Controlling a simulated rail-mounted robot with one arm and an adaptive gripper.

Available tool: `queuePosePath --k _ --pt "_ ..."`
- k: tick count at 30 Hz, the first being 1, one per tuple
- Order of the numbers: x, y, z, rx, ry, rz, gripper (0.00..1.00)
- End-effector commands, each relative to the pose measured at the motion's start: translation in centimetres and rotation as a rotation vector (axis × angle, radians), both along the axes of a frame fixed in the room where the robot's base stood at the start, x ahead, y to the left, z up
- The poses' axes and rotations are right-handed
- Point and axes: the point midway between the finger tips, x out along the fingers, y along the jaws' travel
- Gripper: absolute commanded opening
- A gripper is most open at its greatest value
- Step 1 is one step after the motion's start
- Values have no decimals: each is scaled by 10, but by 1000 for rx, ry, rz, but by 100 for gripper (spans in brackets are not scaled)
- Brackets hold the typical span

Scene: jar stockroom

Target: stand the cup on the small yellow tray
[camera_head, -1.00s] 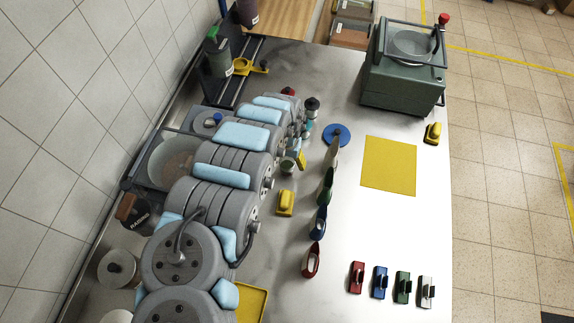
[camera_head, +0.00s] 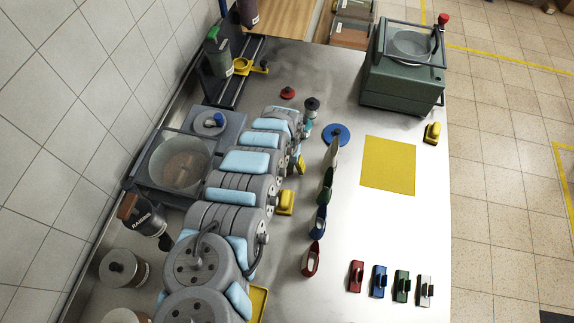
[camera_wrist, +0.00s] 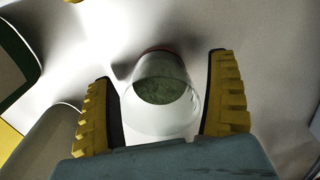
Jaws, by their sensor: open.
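In the wrist view a clear cup (camera_wrist: 160,112) shows between the spread yellow fingers of my gripper (camera_wrist: 162,105). Its wall is see-through, with a mottled green patch inside. Bare gaps show between the cup and both fingers. In the head view my gripper (camera_head: 300,164) is low over the steel table, partly behind my arm; I cannot make out the cup there. The small yellow tray (camera_head: 258,303) lies near the bottom edge of the head view, partly hidden by my arm.
A row of scoops (camera_head: 320,222) stands just right of my gripper. A larger flat yellow mat (camera_head: 388,165) lies beyond it. A dark-lidded jar (camera_head: 311,104), a blue disc (camera_head: 336,134) and a yellow block (camera_head: 286,201) are close by. A green machine (camera_head: 402,85) stands at the back right.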

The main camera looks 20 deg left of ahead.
Motion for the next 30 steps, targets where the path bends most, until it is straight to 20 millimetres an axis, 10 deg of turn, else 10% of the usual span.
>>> queuePosePath --k 2,10,30 --pt "0 0 0 0 0 0 89" --pt "0 0 0 0 0 0 18" --pt "1 -4 29 0 -1 -6 15"
